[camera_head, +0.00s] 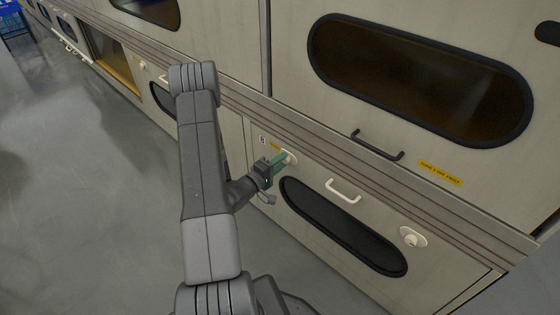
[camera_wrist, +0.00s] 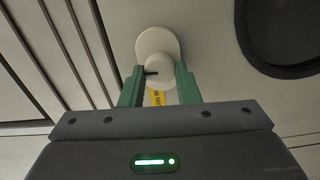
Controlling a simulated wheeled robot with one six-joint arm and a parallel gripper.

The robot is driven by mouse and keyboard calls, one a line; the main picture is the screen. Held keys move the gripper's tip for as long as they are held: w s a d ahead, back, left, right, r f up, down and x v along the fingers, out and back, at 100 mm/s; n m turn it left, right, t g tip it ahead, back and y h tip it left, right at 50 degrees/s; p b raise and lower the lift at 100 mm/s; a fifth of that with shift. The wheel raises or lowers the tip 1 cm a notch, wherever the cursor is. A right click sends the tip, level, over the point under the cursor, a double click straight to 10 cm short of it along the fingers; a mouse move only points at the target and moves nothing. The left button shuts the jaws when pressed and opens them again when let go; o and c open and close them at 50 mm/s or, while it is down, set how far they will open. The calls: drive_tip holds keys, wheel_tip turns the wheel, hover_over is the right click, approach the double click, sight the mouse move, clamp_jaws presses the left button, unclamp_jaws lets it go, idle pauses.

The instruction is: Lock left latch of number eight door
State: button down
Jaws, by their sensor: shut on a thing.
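The left latch (camera_head: 291,156) is a round white knob on a white oval plate, near the upper left corner of a lower cream door (camera_head: 300,251). A small number tag (camera_head: 262,140) sits left of it, too small to read surely. My gripper (camera_head: 281,160) reaches the latch from the left. In the wrist view, the green fingers of my gripper (camera_wrist: 160,76) stand on both sides of the latch knob (camera_wrist: 157,45) and are shut on it. A short dark mark shows on the knob. The fingers partly cover the latch in the head view.
The door has a white handle (camera_head: 343,190), a dark oval window (camera_head: 345,228) and a right latch (camera_head: 413,238). Above is a larger door with a black handle (camera_head: 377,146) and a yellow label (camera_head: 440,172). Open grey floor (camera_head: 80,200) lies to the left.

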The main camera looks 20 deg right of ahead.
drive_tip(key=shift+n, duration=0.4)
drive_tip(key=c, duration=1.1)
unclamp_jaws()
drive_tip(key=p+v, duration=0.2)
drive_tip(key=v, duration=1.1)
drive_tip(key=shift+s+a+f, duration=0.1)
drive_tip(key=shift+s+a, duration=0.1)
drive_tip(key=shift+a, duration=0.15)
drive_tip(key=b+x, duration=0.2)
drive_tip(key=x, duration=1.2)
